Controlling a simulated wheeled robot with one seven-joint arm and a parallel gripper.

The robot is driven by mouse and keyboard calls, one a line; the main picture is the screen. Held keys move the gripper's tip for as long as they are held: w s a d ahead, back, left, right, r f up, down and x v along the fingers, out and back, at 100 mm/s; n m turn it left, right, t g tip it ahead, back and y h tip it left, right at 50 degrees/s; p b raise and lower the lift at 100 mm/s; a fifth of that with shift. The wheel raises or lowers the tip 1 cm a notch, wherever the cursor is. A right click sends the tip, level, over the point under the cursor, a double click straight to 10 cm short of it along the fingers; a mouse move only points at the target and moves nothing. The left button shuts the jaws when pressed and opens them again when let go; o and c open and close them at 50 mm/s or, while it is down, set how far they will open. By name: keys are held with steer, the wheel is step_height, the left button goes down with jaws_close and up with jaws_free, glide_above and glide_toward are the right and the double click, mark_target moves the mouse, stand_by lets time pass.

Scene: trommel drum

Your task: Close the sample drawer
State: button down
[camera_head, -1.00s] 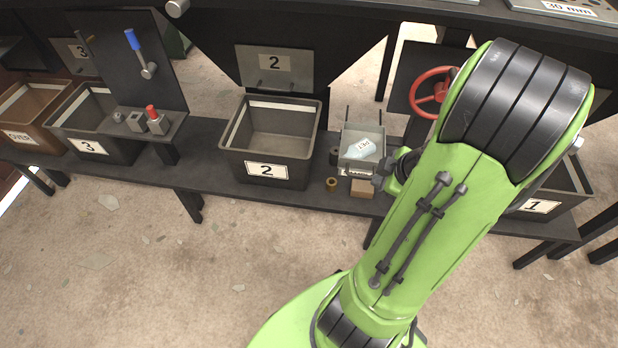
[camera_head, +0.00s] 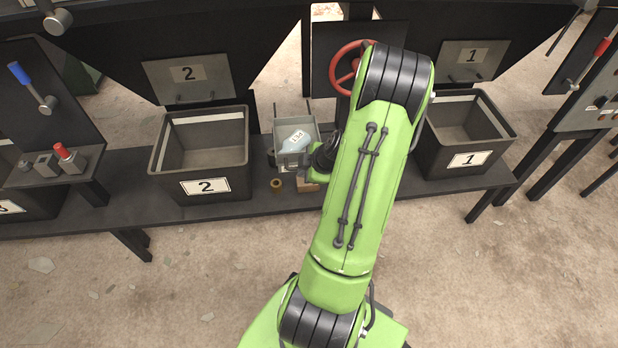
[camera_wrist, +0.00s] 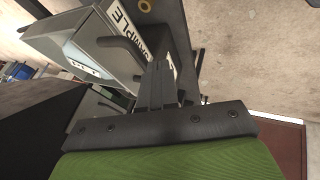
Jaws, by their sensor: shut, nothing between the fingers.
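The sample drawer (camera_head: 305,124) is a small grey tray standing open between bins 2 and 1 in the head view. A pale PET-labelled bottle (camera_head: 295,141) lies in it. In the wrist view the drawer (camera_wrist: 85,30) fills the upper left, with its SAMPLE label and a dark bar handle (camera_wrist: 122,46) on the front. My gripper (camera_wrist: 160,72) is shut and empty, with its fingertips close to the drawer front beside the handle. I cannot tell whether they touch. In the head view my arm hides most of the gripper.
Bin 2 (camera_head: 205,119) stands left of the drawer and bin 1 (camera_head: 470,96) right of it, on the dark bench. A brass ring (camera_head: 276,183) lies in front of the drawer. A red handwheel (camera_head: 340,68) is behind. The floor in front is open.

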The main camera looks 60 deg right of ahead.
mark_target(296, 136)
steer(key=shift+w+d, duration=0.1)
steer(key=shift+d, duration=0.05)
steer(key=w+d, duration=0.5)
steer(key=d, duration=0.1)
steer(key=w+d+b, duration=0.1)
steer(key=w+d, duration=0.2)
steer(key=d, duration=0.1)
steer(key=shift+w, duration=0.35)
steer(key=shift+w+d, duration=0.1)
steer(key=shift+w, duration=0.05)
steer(key=shift+r, duration=0.1)
steer(key=shift+w+r, duration=0.1)
